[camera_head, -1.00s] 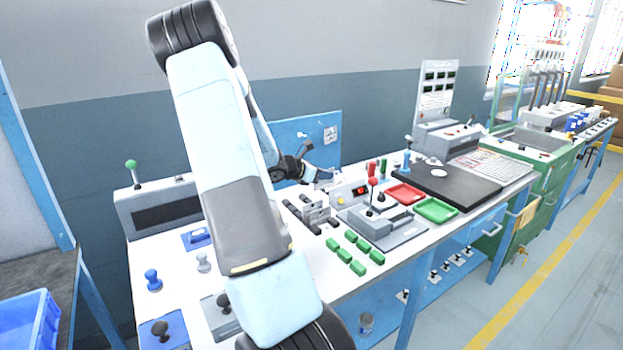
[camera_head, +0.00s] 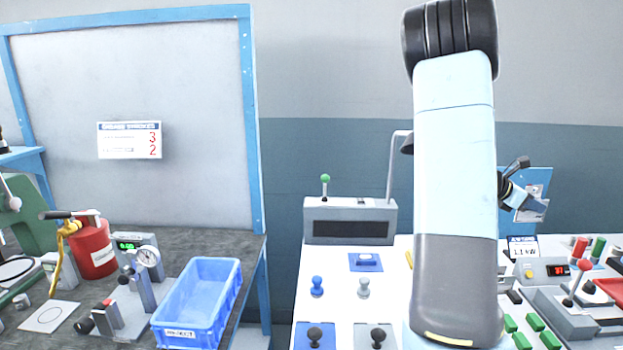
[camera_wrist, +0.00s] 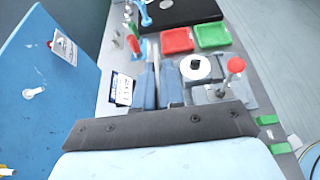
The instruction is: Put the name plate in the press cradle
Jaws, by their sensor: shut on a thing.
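My gripper (camera_head: 537,207) is partly hidden behind my arm in the head view, up in front of the blue panel. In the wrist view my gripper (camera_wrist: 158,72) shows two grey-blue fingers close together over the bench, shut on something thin. I take this to be the name plate; its face cannot be made out. A grey fixture with a red-knobbed lever (camera_head: 585,266) stands at the right of the bench. In the wrist view this lever (camera_wrist: 235,66) is right of the fingers, apart from them. I cannot make out the cradle itself.
A white card (camera_head: 523,248) stands near the blue panel (camera_wrist: 35,90). Red tray (camera_wrist: 177,40) and green tray (camera_wrist: 212,35) lie beyond the fingers. Several green blocks (camera_head: 536,322) lie at the front. A blue bin (camera_head: 200,298) is on the left bench.

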